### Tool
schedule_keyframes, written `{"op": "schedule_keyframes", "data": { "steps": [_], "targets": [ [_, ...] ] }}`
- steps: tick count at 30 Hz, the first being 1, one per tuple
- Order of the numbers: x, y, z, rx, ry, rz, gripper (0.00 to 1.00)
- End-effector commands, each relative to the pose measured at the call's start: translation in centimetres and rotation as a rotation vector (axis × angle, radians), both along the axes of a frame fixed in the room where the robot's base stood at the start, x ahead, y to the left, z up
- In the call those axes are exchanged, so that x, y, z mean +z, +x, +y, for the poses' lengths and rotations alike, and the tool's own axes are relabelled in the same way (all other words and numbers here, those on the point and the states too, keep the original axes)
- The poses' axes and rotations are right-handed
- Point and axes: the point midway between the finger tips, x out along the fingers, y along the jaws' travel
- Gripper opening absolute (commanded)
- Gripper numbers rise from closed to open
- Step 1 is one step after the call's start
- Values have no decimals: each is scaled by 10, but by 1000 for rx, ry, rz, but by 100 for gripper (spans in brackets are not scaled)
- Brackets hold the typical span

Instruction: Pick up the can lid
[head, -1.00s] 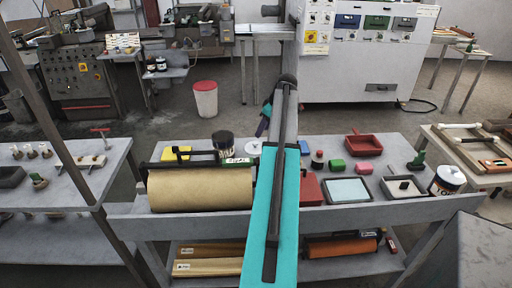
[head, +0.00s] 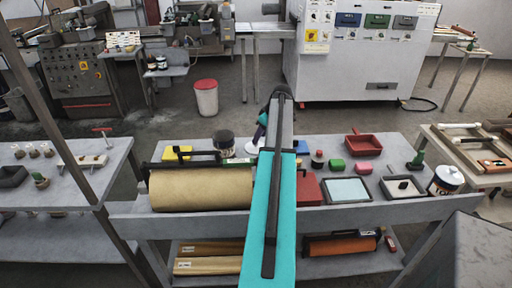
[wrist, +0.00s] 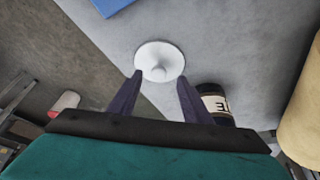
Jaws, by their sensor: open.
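The can lid is a white round disc with a small raised knob, lying flat on the grey bench top in the wrist view (wrist: 160,61). In the head view it shows as a small white patch (head: 251,147), partly hidden by my arm. My gripper (wrist: 157,78) is open, with its two dark purple fingers apart and the lid just beyond and between their tips. Nothing is between the fingers. In the head view my gripper (head: 262,120) is mostly hidden behind my arm.
A dark can with a white label (wrist: 215,104) stands close to the right finger; it also shows in the head view (head: 223,144). A large tan roller (head: 200,189) lies at the bench front. A blue object (wrist: 112,6) is beyond the lid. The bench edge and floor are at left.

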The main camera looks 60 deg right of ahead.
Motion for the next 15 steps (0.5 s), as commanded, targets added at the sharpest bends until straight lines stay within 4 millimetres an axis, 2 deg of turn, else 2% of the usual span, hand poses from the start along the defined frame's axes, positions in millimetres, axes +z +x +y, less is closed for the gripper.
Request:
{"op": "schedule_keyframes", "data": {
  "steps": [15],
  "targets": [
    [-39, 16, -3, -1, -1, 0, 44]
  ]
}}
